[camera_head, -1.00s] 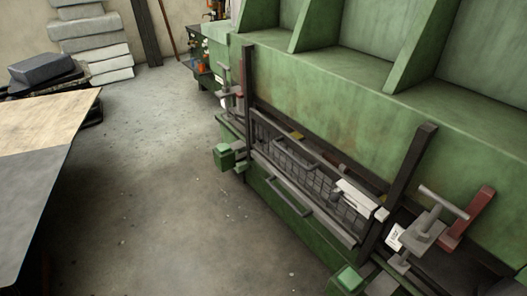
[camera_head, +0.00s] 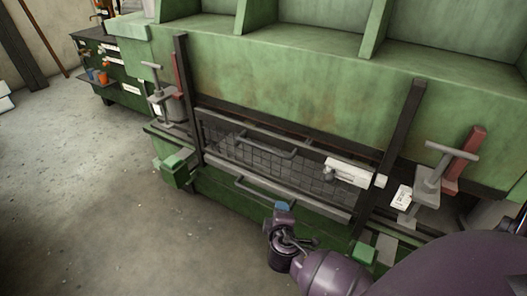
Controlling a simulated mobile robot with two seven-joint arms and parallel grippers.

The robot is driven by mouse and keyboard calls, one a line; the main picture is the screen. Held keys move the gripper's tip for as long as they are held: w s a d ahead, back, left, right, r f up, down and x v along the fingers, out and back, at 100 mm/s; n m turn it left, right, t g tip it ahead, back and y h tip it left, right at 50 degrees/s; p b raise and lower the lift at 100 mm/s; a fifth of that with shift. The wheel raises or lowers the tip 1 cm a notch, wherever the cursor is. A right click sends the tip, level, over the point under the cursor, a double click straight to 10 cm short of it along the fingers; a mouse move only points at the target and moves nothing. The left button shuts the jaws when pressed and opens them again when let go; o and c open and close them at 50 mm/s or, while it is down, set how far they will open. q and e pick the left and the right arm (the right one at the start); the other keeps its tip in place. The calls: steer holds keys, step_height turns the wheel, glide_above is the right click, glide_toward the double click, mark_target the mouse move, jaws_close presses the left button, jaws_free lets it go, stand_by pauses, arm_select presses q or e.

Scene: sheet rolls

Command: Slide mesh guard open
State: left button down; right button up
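The mesh guard (camera_head: 235,141) is a dark grey wire-grid panel in a frame, set low across the front of the green machine between two dark upright posts. A bar handle (camera_head: 266,147) sits along its upper part, and a second bar handle (camera_head: 272,194) sits below the mesh on the lower rail. My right gripper (camera_head: 283,212) is at the end of the purple arm that comes in from the lower right. It is in front of and just below the lower handle; contact is unclear, and its fingers are too small to read. My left gripper is out of view.
The green machine (camera_head: 270,65) fills the back. A white bracket (camera_head: 350,173) is at the mesh's right end. Grey T-handled clamps stand at left (camera_head: 166,97) and right (camera_head: 432,180). A green block (camera_head: 176,167) juts out at left. The floor (camera_head: 90,200) at left is clear.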

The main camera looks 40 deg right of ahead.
steer(key=w+r+n+t+h+b, duration=0.1)
steer(key=w+r+h, duration=0.2)
steer(key=w, duration=0.4)
steer(key=t+h+b, duration=0.1)
steer(key=t+h, duration=0.1)
steer(key=h, duration=0.1)
glide_toward(263, 148)
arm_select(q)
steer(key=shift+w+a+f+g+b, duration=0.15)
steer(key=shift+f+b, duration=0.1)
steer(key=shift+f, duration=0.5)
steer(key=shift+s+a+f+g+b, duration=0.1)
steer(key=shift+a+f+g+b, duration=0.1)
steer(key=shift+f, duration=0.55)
arm_select(e)
steer(key=shift+f+x, duration=0.2)
steer(key=shift+x, duration=2.45)
steer(key=shift+f+x, duration=0.15)
steer(key=shift+x, duration=2.5)
steer(key=shift+d, duration=0.1)
steer(key=c, duration=0.7)
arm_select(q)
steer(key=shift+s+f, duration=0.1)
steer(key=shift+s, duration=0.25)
arm_select(e)
jaws_close()
